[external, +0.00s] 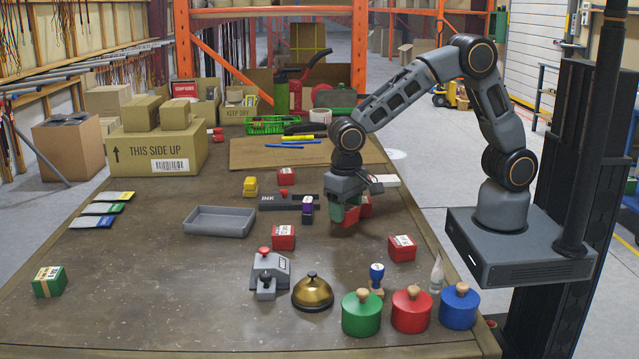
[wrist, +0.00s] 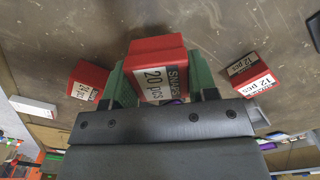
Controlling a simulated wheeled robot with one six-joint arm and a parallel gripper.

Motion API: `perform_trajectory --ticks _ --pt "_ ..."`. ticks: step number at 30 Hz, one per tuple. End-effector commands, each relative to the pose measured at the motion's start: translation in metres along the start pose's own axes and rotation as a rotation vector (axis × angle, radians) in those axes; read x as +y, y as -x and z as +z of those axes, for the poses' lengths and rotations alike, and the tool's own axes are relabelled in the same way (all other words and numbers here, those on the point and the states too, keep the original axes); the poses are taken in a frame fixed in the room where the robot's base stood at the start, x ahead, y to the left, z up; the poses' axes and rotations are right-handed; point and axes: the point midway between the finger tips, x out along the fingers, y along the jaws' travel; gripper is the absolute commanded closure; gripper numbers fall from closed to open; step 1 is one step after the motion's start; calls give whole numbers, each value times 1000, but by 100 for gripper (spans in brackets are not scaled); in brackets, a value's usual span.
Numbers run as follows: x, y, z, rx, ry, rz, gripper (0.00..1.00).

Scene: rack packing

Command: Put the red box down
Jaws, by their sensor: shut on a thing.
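My gripper (external: 345,208) points down over the right middle of the table, with green fingers on either side of a red box (external: 341,223). In the wrist view, the held red box (wrist: 155,58) has a white label reading "SNAPS 20 pcs" and sits between the fingers (wrist: 160,80). The box is at or just above the tabletop; I cannot tell if it touches. Another red box (external: 365,206) stands close behind on the right. More red boxes stand apart on the table: one at the front right (external: 402,248), one at the left (external: 283,238), one further back (external: 286,177).
A grey tray (external: 219,221) and an ink pad (external: 282,202) with a purple box (external: 307,208) lie to the left. A brass bell (external: 312,293), a stamp (external: 377,278) and several lidded pots, including a green one (external: 361,314), stand in front.

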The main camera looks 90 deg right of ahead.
Motion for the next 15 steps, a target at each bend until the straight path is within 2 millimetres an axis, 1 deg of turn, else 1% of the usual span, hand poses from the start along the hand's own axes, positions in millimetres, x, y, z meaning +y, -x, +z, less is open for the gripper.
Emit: perform_trajectory --ticks 4,9,11,15 --pt "-4 -11 -3 -2 0 3 73" --pt "-4 -33 -3 -1 0 2 73" --pt "-4 -36 -3 -1 0 1 73" --pt "-4 -36 -3 0 0 0 73"
